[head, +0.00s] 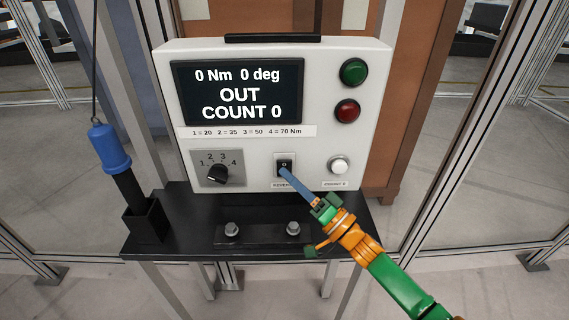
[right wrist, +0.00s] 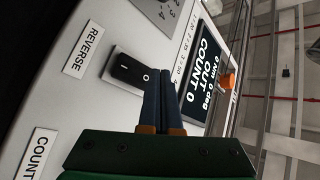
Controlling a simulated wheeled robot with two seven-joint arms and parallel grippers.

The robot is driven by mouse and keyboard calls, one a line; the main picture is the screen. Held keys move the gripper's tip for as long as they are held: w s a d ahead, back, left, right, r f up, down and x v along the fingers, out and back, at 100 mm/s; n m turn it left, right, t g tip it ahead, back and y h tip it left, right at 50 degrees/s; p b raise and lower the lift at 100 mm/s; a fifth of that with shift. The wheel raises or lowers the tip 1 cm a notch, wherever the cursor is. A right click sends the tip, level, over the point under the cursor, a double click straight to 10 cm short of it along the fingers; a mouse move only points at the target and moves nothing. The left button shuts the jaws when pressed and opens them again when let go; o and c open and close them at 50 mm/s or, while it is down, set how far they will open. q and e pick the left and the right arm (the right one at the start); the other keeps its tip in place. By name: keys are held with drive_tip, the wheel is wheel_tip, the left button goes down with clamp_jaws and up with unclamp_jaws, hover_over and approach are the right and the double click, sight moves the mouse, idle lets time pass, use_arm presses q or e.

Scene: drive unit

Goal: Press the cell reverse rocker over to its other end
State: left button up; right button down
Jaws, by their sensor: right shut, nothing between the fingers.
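The reverse rocker (head: 284,166) is a small black switch on a pale plate, low in the middle of the white control box, above a label reading REVERSE. In the right wrist view the rocker (right wrist: 130,70) shows a line mark and a round mark on its face. My right gripper (head: 284,172) is shut and empty, its blue fingers reaching up to the rocker's lower part in the head view. In the right wrist view the fingertips (right wrist: 160,84) are beside the rocker's round-mark end; I cannot tell whether they touch. My left gripper is out of view.
The box's display (head: 238,92) reads 0 Nm, 0 deg, OUT, COUNT 0. A selector knob (head: 217,174) is left of the rocker, a white button (head: 338,164) right. Green (head: 354,71) and red (head: 347,111) buttons are above. A blue-topped tool (head: 110,148) stands in a holder at left.

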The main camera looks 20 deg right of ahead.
drive_tip(key=shift+w, duration=0.15)
idle(0.5)
drive_tip(key=shift+w+d, duration=0.1)
drive_tip(key=shift+w, duration=0.15)
drive_tip(key=shift+w+d+r, duration=0.1)
drive_tip(key=shift+w, duration=0.3)
idle(0.7)
drive_tip(key=shift+s, duration=0.1)
drive_tip(key=shift+s+a+p, duration=0.2)
drive_tip(key=shift+s+p, duration=0.15)
drive_tip(key=shift+s, duration=0.4)
